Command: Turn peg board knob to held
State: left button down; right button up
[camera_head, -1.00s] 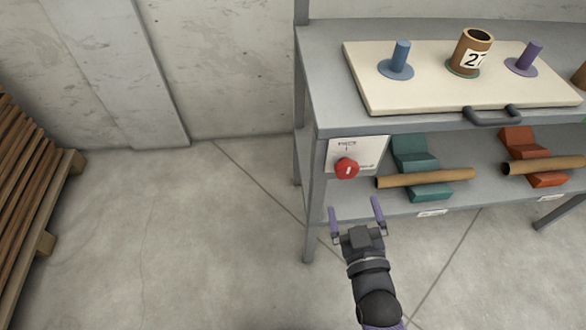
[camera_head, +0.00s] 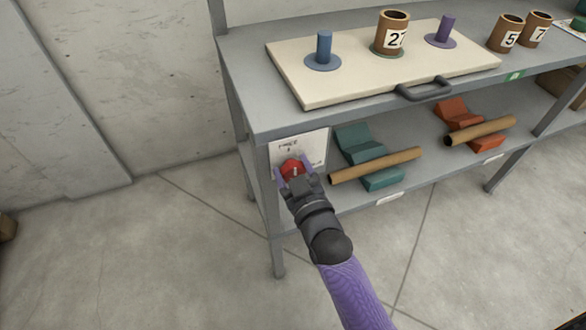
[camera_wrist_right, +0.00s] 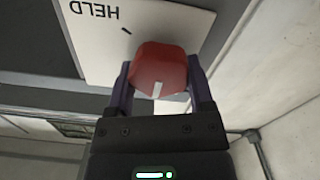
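The red knob (camera_head: 292,168) sits on a white label plate (camera_head: 313,148) at the shelf's left front. The plate reads FREE at the top in the head view; HELD (camera_wrist_right: 96,10) shows upside down in the wrist view. The knob's white mark (camera_wrist_right: 157,90) faces the bottom of the wrist view, away from HELD. My right gripper (camera_head: 294,175) has its two fingers spread, one on each side of the knob (camera_wrist_right: 160,68). Whether they touch it I cannot tell. My left gripper is out of view.
Above is a cream peg board (camera_head: 300,88) with a dark handle (camera_head: 425,90), a blue peg (camera_head: 324,48), a purple peg (camera_head: 446,30) and a numbered brown tube (camera_head: 391,35). Right of the knob, a brown roll (camera_head: 375,165) lies on a teal cradle (camera_head: 358,143). Floor in front is clear.

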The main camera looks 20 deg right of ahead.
jog(key=c, duration=0.7)
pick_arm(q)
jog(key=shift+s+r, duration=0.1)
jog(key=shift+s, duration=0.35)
pick_arm(e)
jog(key=shift+c, duration=0.2)
